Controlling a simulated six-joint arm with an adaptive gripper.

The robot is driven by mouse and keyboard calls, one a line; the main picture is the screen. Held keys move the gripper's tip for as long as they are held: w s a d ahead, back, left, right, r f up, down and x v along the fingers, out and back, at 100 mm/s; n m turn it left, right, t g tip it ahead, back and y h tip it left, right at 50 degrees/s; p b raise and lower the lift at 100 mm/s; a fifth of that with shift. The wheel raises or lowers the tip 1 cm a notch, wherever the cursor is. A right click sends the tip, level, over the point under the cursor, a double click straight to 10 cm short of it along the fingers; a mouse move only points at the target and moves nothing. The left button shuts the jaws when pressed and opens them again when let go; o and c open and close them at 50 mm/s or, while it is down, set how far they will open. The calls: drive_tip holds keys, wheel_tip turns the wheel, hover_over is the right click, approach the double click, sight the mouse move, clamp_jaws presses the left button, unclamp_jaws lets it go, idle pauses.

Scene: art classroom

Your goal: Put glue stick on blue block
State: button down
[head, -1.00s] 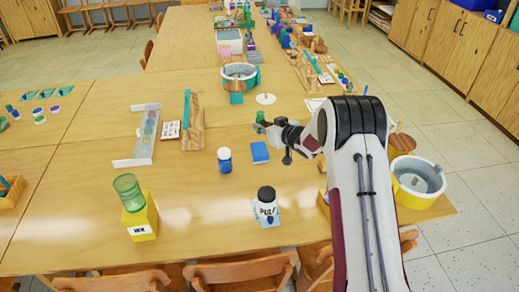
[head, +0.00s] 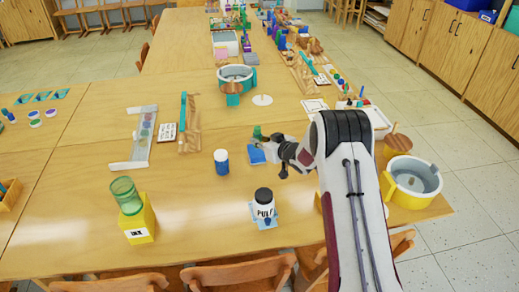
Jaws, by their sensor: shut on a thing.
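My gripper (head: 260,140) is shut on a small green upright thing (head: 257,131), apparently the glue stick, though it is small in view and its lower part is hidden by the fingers. The flat blue block (head: 256,156) lies on the table just below my gripper in the picture. The green thing appears over or just behind the block's far edge. I cannot tell whether it touches the block.
A blue-and-white bottle (head: 221,162) stands left of the block. A white disc (head: 262,100) lies behind. Table between is clear.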

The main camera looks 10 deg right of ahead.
drive_tip(key=shift+f, duration=0.2)
drive_tip(key=shift+f, duration=1.85)
drive_tip(key=shift+f, duration=0.1)
drive_tip(key=c, duration=1.9)
unclamp_jaws()
drive_tip(key=shift+f, duration=0.1)
drive_tip(key=shift+r, duration=0.2)
drive_tip(key=v, duration=1.2)
drive_tip(key=shift+r, duration=0.1)
